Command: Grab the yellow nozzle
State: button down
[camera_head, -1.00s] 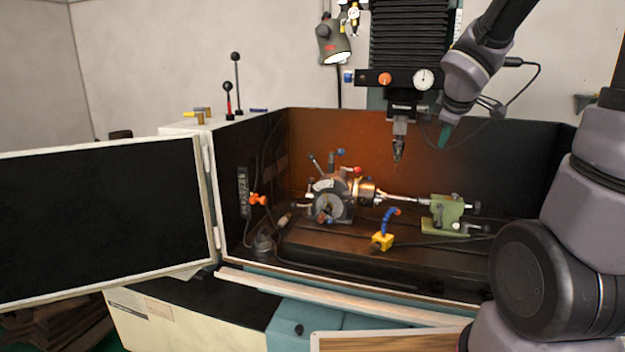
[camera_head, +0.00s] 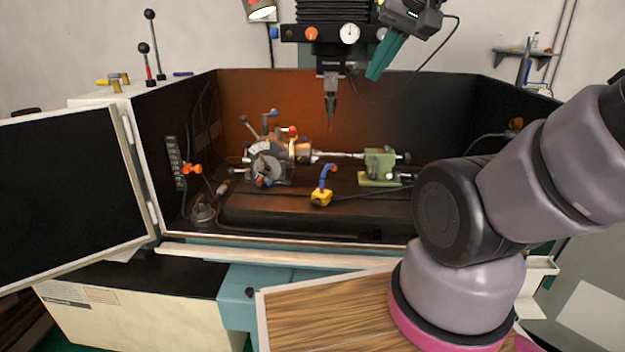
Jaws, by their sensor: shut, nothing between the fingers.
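A small yellow block (camera_head: 321,198) sits on the dark machine table inside the enclosure, with a segmented blue hose (camera_head: 327,176) rising from it and bending right at its top. This is the nozzle piece that shows yellow. My gripper (camera_head: 374,72), with teal fingers, is high at the upper right of the machine spindle, above and well apart from the yellow block. Its fingers are together, pointing down and left, with nothing seen between them.
The indexing chuck (camera_head: 268,162) stands left of the block and a green tailstock (camera_head: 379,166) to its right. The spindle tool (camera_head: 331,105) hangs above. The front ledge (camera_head: 270,257) and the open door (camera_head: 70,200) border the enclosure. The space above the block is clear.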

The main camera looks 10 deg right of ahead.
aim_at(326, 195)
jog(key=i+j, duration=0.1)
jog(key=j, duration=0.3)
jog(key=i+j, duration=0.1)
jog(key=j, duration=0.25)
jog(key=i+j+z, duration=0.1)
jog(key=j+z, duration=0.35)
jog(key=j, duration=0.25)
jog(key=j+z, duration=0.4)
jog(key=j, duration=0.25)
jog(key=z, duration=0.35)
